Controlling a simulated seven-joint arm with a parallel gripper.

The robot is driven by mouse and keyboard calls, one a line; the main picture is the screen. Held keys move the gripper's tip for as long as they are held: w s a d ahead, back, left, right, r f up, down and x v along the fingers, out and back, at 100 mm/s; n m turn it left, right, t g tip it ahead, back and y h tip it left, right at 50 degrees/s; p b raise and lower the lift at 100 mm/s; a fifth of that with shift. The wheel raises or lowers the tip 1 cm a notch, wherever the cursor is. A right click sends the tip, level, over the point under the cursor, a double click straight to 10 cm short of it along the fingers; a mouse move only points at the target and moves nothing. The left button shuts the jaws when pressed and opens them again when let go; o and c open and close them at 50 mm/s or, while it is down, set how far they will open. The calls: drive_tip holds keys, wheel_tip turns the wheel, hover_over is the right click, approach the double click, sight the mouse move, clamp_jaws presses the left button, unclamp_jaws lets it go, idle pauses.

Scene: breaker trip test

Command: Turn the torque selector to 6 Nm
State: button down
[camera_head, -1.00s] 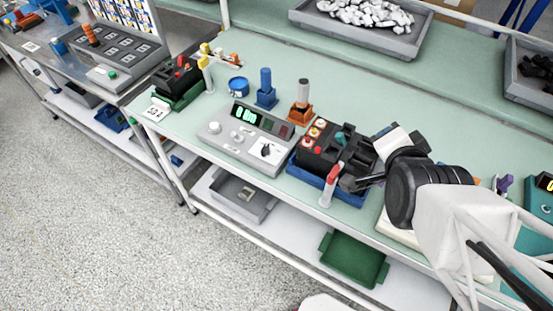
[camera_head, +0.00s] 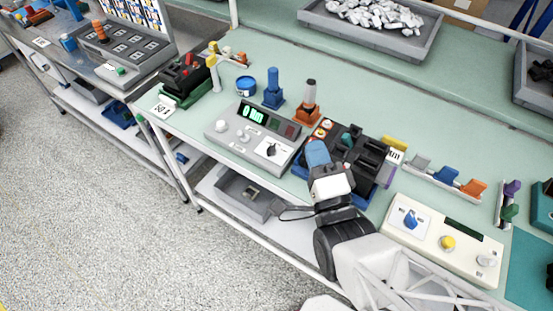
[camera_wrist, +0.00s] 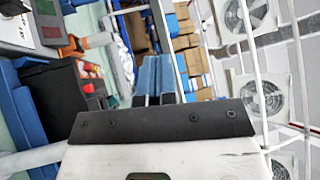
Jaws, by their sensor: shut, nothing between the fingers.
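A grey control box (camera_head: 255,135) stands on the green bench with a lit green display whose text is too small to read surely. A black pointer knob (camera_head: 271,149) sits on its white dial plate at the right; it looks like the torque selector, but its marks are not legible. My gripper (camera_head: 317,152) is right of this knob, apart from it, in front of the black breaker block (camera_head: 365,158). Its blue fingers are shut and empty; they also show in the wrist view (camera_wrist: 155,78). Part of the grey box is at the wrist view's upper left (camera_wrist: 46,25), the knob not visible there.
An orange-based post (camera_head: 307,104) and a blue post (camera_head: 273,90) stand behind the grey box. A cream panel (camera_head: 445,239) with a blue knob (camera_head: 410,219) is to the right. The breaker block has red buttons close to my fingers. Free bench lies behind.

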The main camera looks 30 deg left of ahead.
sight(274, 150)
drive_tip(key=shift+s+a+f+m+g+h, duration=0.1)
drive_tip(key=shift+s+f+m+g+h, duration=0.3)
drive_tip(key=shift+f, duration=2.25)
drive_tip(key=shift+s+d+f+m+g+h, duration=0.15)
drive_tip(key=shift+s+f+h, duration=0.4)
drive_tip(key=shift+f, duration=2.05)
drive_tip(key=shift+s+a+f+m+g+h, duration=0.25)
drive_tip(key=shift+s+f, duration=0.4)
drive_tip(key=shift+f, duration=2)
drive_tip(key=shift+x, duration=5.1)
drive_tip(key=shift+a+f, duration=0.1)
drive_tip(key=shift+a, duration=1.7)
